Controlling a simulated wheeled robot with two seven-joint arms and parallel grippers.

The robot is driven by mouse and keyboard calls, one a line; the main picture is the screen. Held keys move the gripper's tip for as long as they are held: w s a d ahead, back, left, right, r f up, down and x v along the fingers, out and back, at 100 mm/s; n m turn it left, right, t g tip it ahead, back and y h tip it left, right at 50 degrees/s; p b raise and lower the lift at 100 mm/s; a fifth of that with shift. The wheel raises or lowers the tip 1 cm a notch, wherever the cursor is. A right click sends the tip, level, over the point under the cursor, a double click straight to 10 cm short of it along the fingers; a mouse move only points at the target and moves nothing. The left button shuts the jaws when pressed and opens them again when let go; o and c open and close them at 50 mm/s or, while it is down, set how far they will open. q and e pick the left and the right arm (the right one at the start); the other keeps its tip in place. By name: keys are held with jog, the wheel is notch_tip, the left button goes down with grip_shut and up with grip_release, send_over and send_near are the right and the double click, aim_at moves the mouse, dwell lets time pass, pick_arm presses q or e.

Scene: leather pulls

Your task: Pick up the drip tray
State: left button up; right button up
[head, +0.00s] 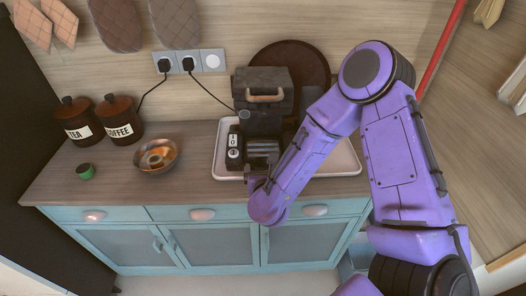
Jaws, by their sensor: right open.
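A dark coffee machine (264,100) with a wooden handle stands on the counter. At its foot is a dark ribbed part (262,148) that looks like the drip tray, beside a small panel with white dials. My right arm reaches in from the right and bends down in front of the machine. My right gripper (259,181) is open, just in front of the ribbed part and low over the front of the counter. My wrist and forearm partly hide it, and I cannot tell if it touches anything. My left gripper is out of view.
A pale tray (335,163) lies under the machine. A round brown board (300,62) leans behind. The counter's front left is clear.

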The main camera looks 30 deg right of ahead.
jog(key=shift+x, duration=0.8)
jog(key=shift+s, duration=0.1)
jog(key=c, duration=1.5)
